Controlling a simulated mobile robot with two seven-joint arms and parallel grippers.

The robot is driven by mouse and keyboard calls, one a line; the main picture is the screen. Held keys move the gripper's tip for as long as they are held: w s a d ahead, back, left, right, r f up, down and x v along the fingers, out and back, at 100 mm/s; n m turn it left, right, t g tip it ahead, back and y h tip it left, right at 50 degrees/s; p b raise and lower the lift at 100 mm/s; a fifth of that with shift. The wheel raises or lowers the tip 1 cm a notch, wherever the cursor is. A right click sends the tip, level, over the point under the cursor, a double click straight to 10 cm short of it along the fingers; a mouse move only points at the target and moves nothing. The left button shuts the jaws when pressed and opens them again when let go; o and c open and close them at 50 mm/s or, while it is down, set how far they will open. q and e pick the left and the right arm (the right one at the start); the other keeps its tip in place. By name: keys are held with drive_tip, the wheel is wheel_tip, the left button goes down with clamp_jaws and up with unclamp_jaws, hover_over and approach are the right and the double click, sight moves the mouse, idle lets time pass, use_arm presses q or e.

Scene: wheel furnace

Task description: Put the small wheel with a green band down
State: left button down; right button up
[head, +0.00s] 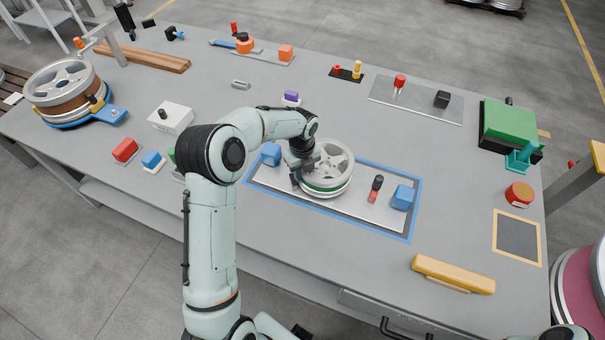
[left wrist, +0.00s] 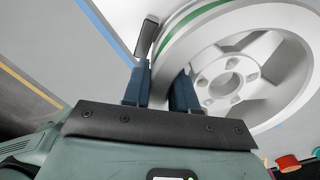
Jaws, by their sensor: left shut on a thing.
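The small wheel (head: 338,160) is pale grey and spoked, with a green band around its side. It lies flat over a light metal plate (head: 350,213) inside a blue outline on the table. My left gripper (head: 300,176) is shut on the wheel's left side. In the left wrist view the fingers (left wrist: 163,85) straddle the rim of the wheel (left wrist: 235,75), and the green band shows beyond them. I cannot tell whether the wheel's underside touches the plate. My right gripper is not in view.
Blue blocks (head: 402,197) (head: 270,154) stand at both ends of the plate. A red-and-black upright piece (head: 376,188) stands right of the wheel. A yellow bar (head: 452,274) lies at the front right. A larger wheel (head: 64,88) sits on a stand at far left.

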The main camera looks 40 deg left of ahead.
use_arm(q)
drive_tip(key=shift+w+f, duration=0.1)
drive_tip(key=shift+f, duration=0.45)
drive_tip(key=c, duration=0.9)
unclamp_jaws()
drive_tip(key=shift+f, duration=0.15)
wheel_tip(320, 180, up, 12)
drive_tip(key=shift+r+p, duration=0.1)
drive_tip(key=shift+p, duration=0.35)
